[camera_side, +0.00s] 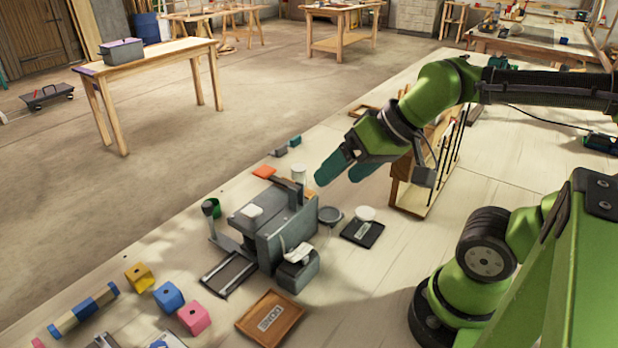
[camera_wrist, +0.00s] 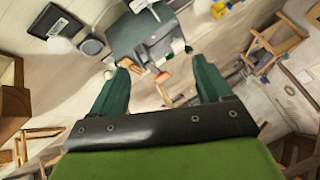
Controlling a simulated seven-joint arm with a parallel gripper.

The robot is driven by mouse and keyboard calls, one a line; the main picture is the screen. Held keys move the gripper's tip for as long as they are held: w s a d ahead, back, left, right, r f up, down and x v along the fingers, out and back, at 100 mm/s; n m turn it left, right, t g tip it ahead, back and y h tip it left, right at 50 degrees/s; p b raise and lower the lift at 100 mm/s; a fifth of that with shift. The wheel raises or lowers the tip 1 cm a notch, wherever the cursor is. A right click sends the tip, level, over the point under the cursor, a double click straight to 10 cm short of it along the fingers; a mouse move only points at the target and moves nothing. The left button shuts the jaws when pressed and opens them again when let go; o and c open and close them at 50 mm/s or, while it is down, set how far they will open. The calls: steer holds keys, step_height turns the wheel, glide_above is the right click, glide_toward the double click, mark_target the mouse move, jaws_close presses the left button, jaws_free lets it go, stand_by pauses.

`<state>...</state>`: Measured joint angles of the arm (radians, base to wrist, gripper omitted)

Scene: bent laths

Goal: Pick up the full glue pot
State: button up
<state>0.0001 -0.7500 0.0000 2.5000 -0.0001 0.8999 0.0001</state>
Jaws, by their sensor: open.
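I cannot tell for certain which thing is the full glue pot. A small white cylinder (camera_side: 299,173) stands behind the grey machine, just left of my gripper. A low white round piece (camera_side: 365,213) is at the edge of a black labelled tray (camera_side: 362,233); it also shows in the wrist view (camera_wrist: 60,45). A round grey dish (camera_side: 329,214) lies beside the machine. My gripper (camera_side: 338,178) is above the bench, its green fingers apart with nothing seen between them. In the wrist view the fingers (camera_wrist: 159,63) are spread below the machine.
The grey machine (camera_side: 271,232) stands mid-bench, an obstacle near my gripper. A wooden rack (camera_side: 422,178) is to the right. A brown labelled tray (camera_side: 270,317) and coloured blocks (camera_side: 168,296) lie in front. An orange piece (camera_side: 264,172) lies behind the machine.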

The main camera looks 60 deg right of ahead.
steer(key=shift+d, duration=0.1)
steer(key=n+g+h, duration=0.2)
steer(key=g+h, duration=0.1)
glide_toward(301, 168)
steer(key=x, duration=0.6)
steer(key=shift+x, duration=3.05)
steer(key=shift+r, duration=0.1)
